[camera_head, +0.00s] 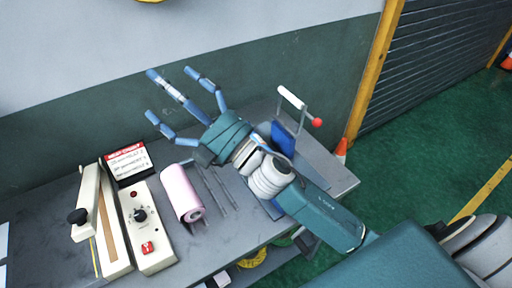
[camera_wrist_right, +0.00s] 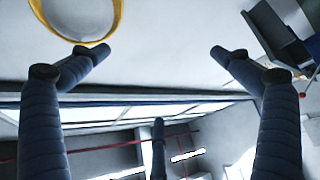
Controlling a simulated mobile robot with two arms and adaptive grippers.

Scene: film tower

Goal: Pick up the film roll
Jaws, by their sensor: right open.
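The film roll (camera_head: 182,193) is a pink cylinder lying on the grey table (camera_head: 235,248) in the head view, right of a white control box. Its near end shows a core. My right gripper (camera_head: 168,90) has its three blue fingers spread, with nothing between them. It is above and behind the roll, apart from it, with its fingers pointing to the upper left. In the right wrist view the open fingers of the right gripper (camera_wrist_right: 160,72) face a wall and windows, and the roll does not show. My left gripper is not in view.
The white control box (camera_head: 149,231) with a knob and red button stands left of the roll. A red-and-white labelled sign (camera_head: 127,162) and a cream lever device (camera_head: 86,207) are farther left. Thin dark rods (camera_head: 217,188) lie right of the roll. A red-knobbed crank (camera_head: 301,107) stands behind my right arm.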

